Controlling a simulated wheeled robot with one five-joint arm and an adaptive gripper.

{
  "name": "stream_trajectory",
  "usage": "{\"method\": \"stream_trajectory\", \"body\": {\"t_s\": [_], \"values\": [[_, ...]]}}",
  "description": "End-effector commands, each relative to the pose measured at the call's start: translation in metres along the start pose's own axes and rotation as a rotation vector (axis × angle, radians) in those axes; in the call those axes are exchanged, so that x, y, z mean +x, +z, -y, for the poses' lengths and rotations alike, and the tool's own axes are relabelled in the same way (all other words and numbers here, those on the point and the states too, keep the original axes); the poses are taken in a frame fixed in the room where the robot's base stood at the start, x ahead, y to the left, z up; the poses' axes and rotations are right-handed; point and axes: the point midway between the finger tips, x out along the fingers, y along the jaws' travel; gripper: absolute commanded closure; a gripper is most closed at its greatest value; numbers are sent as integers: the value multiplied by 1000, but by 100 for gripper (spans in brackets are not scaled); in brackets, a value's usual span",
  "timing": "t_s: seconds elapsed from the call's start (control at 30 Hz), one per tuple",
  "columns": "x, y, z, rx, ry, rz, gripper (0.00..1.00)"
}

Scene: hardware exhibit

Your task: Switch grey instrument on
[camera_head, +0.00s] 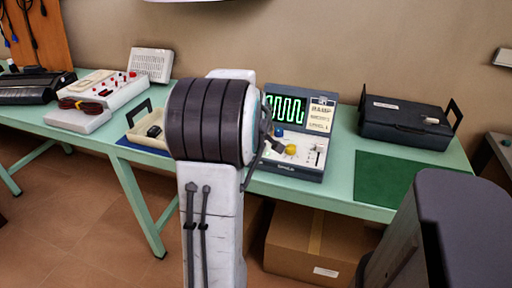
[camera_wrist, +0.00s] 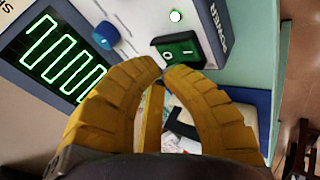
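The grey instrument (camera_head: 285,172) stands on the green table, partly hidden by my arm. Its screen (camera_head: 286,107) shows a green square-like wave, and it also shows in the wrist view (camera_wrist: 62,52). A blue knob (camera_wrist: 106,35) is right of the screen there. A dark green rocker switch (camera_wrist: 180,48) in a black frame sits near the POWER lettering, beside a small pale round lamp (camera_wrist: 176,16). Which side is pressed I cannot tell. My gripper (camera_wrist: 165,70) has yellow fingers, tips together and empty, just below the switch; contact is unclear. My arm hides it in the head view.
A black case (camera_head: 405,125) and a dark green mat (camera_head: 385,178) lie right of the instrument. A beige tray (camera_head: 140,136) and a white device with red knobs (camera_head: 110,88) stand left. A cardboard box (camera_head: 310,245) is under the table.

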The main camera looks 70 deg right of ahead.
Motion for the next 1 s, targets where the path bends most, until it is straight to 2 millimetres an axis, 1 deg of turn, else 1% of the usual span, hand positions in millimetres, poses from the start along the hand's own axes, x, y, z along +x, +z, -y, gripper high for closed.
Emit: {"method": "stream_trajectory", "body": {"t_s": [0.47, 1.0], "values": [[-3, -1, -3, 0, 1, 0, 100], [-33, -13, -31, 0, 1, 1, 100]]}}
